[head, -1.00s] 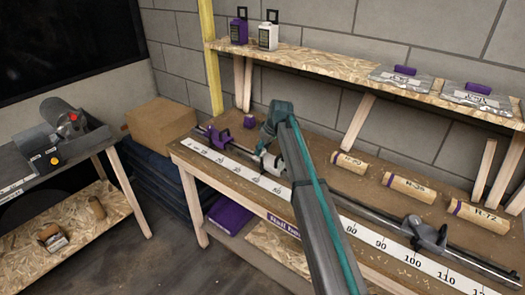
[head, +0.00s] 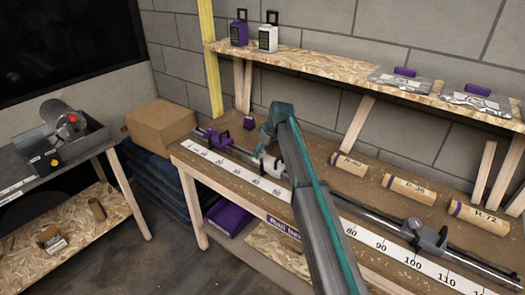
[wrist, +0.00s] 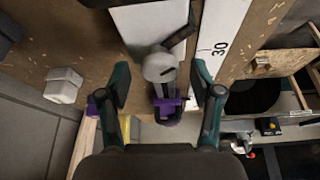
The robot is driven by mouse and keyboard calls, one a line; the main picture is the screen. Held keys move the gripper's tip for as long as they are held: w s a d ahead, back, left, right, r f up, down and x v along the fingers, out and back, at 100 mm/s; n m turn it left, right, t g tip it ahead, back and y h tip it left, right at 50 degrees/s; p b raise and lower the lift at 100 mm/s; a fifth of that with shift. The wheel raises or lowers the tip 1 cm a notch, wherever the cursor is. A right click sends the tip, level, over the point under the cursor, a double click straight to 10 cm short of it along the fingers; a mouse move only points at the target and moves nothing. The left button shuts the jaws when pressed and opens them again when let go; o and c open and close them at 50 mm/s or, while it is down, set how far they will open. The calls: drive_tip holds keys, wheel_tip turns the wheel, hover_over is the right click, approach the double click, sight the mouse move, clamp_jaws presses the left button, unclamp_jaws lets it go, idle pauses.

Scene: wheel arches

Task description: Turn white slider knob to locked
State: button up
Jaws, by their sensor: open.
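The white slider (head: 270,163) sits on the rail along the back of the ruler, partly hidden by my arm in the head view. In the wrist view the white slider (wrist: 150,28) is at the top, with a round grey knob (wrist: 160,68) and a dark lever (wrist: 178,37) at its end. My gripper (wrist: 160,80) is open and empty, its two teal fingers on either side of the knob and apart from it. I cannot read the knob's lock setting.
A purple slider (head: 217,138) stands further left on the rail; it also shows in the wrist view (wrist: 166,106). A grey slider (head: 426,235) is at the right. Several labelled cylinders (head: 408,188) lie behind the rail. A shelf (head: 330,70) runs above the bench.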

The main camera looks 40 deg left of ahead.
drive_tip(key=v, duration=1.2)
drive_tip(key=shift+f, duration=0.1)
